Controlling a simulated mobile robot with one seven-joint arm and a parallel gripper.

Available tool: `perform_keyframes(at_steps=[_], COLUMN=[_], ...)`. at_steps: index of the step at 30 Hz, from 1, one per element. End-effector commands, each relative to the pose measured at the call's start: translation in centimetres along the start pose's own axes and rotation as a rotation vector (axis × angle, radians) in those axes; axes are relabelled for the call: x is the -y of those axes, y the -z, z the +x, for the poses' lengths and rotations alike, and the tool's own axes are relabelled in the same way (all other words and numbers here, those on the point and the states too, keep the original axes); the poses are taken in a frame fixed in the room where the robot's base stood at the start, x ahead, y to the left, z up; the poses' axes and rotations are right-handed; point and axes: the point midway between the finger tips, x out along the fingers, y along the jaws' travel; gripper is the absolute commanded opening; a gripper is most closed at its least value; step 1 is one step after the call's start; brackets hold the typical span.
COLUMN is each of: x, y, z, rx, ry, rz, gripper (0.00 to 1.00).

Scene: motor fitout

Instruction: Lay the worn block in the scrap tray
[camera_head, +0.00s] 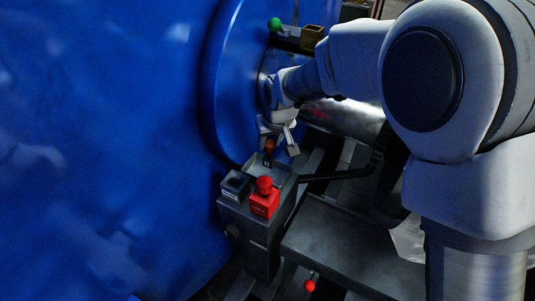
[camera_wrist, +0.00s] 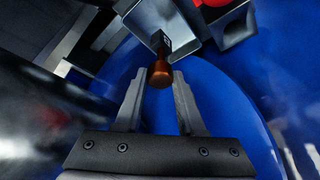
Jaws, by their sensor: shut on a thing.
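The worn block, dark with a pale label and a brown-orange knob (camera_head: 269,147), is at the small grey tray (camera_head: 258,168) on top of the dark pedestal. My gripper (camera_head: 279,137) is shut on the knob from above. In the wrist view the knob (camera_wrist: 160,74) lies between the fingertips of my gripper (camera_wrist: 159,80), and the block's dark body (camera_wrist: 160,42) reaches into the opening of the grey tray (camera_wrist: 147,22). I cannot tell whether the block touches the tray floor.
A red block with a red knob (camera_head: 264,198) and a dark labelled box (camera_head: 236,186) stand beside the tray on the pedestal (camera_head: 262,240). A large blue round housing (camera_head: 110,150) fills the left. A green knob (camera_head: 274,24) and yellowish box (camera_head: 312,36) are behind. A grey surface (camera_head: 335,245) lies at lower right.

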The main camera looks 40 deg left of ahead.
Motion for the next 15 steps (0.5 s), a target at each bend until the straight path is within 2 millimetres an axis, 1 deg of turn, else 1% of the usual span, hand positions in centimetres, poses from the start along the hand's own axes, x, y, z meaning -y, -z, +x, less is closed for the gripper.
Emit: perform_keyframes(at_steps=[1, 5, 12, 15], x=[0.4, 0.6, 0.5, 0.5], y=[0.1, 0.0, -1.3, -1.3], z=[0.3, 0.9, 4.0, 4.2], rx=[-0.001, 0.0, 0.001, -0.002], ry=[0.0, 0.0, 0.0, 0.0], rz=[-0.001, 0.001, 0.001, 0.001], gripper=[0.0, 0.0, 0.0, 0.0])
